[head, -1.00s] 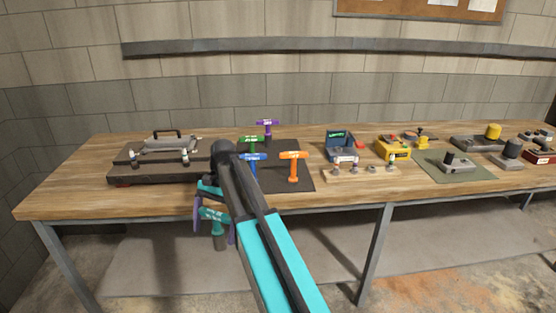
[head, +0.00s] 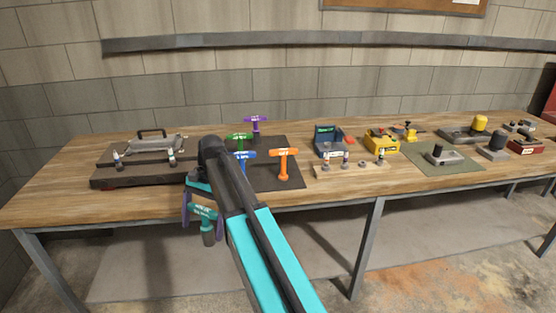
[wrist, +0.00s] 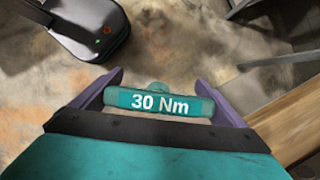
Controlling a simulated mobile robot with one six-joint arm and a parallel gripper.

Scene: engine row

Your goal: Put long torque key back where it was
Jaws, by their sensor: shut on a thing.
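My gripper (head: 203,212) is shut on a teal T-handled torque key (head: 207,228), in front of the bench's front edge and below its top. In the wrist view the key's handle (wrist: 160,103) reads "30 Nm" and sits between the purple fingers. Its shaft hangs down in the head view. On a black mat (head: 266,180) stand an orange key (head: 284,161), a blue key (head: 245,155), a green key (head: 238,137) and a purple key (head: 256,121). My arm hides the mat's left part and some of the blue key.
The wooden bench (head: 60,190) has a dark fixture (head: 130,178) at left. A blue box (head: 329,143), a yellow box (head: 381,141) and a green mat (head: 455,165) stand to the right. In the wrist view the bench edge (wrist: 300,125) lies close at right. Floor shows below.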

